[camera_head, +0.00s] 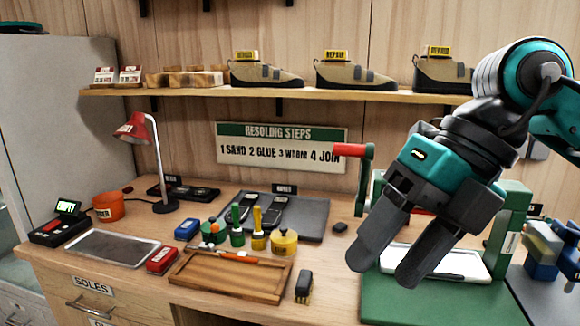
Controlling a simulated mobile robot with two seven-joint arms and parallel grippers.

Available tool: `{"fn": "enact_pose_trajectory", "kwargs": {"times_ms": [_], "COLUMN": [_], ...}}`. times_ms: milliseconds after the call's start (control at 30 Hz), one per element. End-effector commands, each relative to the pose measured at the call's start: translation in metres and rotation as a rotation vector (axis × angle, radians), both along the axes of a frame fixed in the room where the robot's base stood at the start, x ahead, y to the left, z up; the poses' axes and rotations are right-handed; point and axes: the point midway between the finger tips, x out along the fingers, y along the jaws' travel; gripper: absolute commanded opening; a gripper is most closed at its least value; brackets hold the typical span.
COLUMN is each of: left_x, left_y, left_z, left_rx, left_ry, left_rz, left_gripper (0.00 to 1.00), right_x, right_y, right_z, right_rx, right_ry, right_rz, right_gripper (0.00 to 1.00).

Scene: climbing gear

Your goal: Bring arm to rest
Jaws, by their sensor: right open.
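My right gripper (388,274) hangs at the right of the head view, fingers pointing down and to the left. Its two dark fingers are apart and nothing is between them. It is in front of a green press-like stand (512,225) and hides part of it. A white tray (455,262) on the green base shows behind the fingers. My right arm comes in from the upper right, with teal and black links. My left gripper is not in view.
A wooden workbench holds a wooden tray (192,287), a dark mat (312,222) with shoe soles, glue pots, a red lamp (136,130) and a brush (304,286). A shelf (200,92) with several shoes runs along the wall. A red-handled crank (350,150) stands left of my gripper.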

Motion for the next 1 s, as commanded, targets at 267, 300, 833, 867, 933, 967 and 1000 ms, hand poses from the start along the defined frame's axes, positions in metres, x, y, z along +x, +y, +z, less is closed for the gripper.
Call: {"fn": "enact_pose_trajectory", "kwargs": {"times_ms": [267, 300, 833, 867, 933, 967, 1000], "left_x": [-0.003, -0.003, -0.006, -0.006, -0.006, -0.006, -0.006], "left_y": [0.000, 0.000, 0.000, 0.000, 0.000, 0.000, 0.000], "left_z": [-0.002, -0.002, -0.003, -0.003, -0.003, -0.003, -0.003], "left_rx": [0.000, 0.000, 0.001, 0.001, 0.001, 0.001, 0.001], "left_ry": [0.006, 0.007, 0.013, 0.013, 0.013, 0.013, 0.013], "left_rz": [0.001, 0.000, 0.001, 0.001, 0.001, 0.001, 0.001], "left_gripper": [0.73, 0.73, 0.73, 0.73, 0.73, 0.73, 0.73], "right_x": [-0.029, -0.029, 0.076, 0.083, 0.096, 0.101, 0.104], "right_y": [0.083, 0.090, 0.068, 0.061, 0.045, 0.037, 0.027], "right_z": [-0.004, -0.001, -0.043, -0.055, -0.090, -0.106, -0.131], "right_rx": [0.603, 0.695, 1.672, 1.701, 1.747, 1.760, 1.768], "right_ry": [0.307, 0.346, 0.737, 0.751, 0.780, 0.791, 0.807], "right_rz": [0.158, 0.152, -0.631, -0.711, -0.909, -0.999, -1.120], "right_gripper": [0.62, 0.62, 0.62, 0.62, 0.62, 0.62, 0.62]}}
